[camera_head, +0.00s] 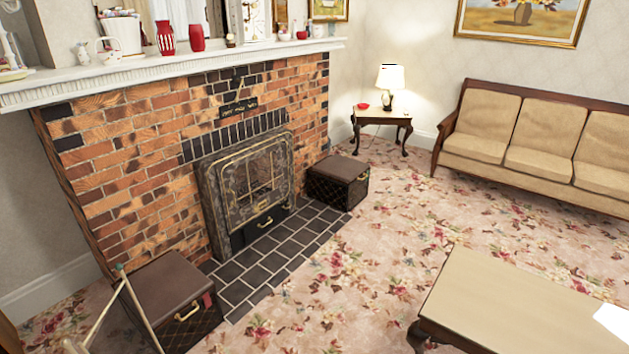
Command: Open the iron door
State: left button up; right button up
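The iron door (247,180) is a dark metal fireplace front with ornate scrollwork and a brass-coloured frame. It is set in the brick fireplace (140,160) left of centre and looks closed. Below it is a dark panel with a small brass handle (265,223). No latch on the door itself can be made out at this size. Neither of my grippers shows in the head view, so nothing is seen touching the door.
A black tiled hearth (275,256) lies before the door. Dark boxes stand at its near end (165,297) and far end (338,182). A low table (500,300) stands at the lower right. Flowered carpet (350,270) between hearth and table is clear.

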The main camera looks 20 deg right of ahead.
aim_at(267, 177)
jog(key=z, duration=0.4)
jog(key=u, duration=0.4)
jog(key=i+u, duration=0.15)
jog(key=u, duration=0.3)
jog(key=l+u, duration=0.15)
jog(key=u, duration=0.25)
jog(key=i+u, duration=0.1)
jog(key=u, duration=0.35)
jog(key=i+l+u, duration=0.1)
jog(key=l+u, duration=0.2)
jog(key=u, duration=0.2)
jog(key=l+u, duration=0.3)
jog(key=u, duration=0.15)
jog(key=l+u, duration=0.15)
jog(key=l, duration=0.7)
jog(key=l+z, duration=0.1)
jog(key=l, duration=0.75)
jog(key=l+z, duration=0.15)
jog(key=l, duration=0.3)
jog(key=i+l+z, duration=0.15)
jog(key=l, duration=0.25)
jog(key=l+z, duration=0.6)
jog(key=l, duration=0.2)
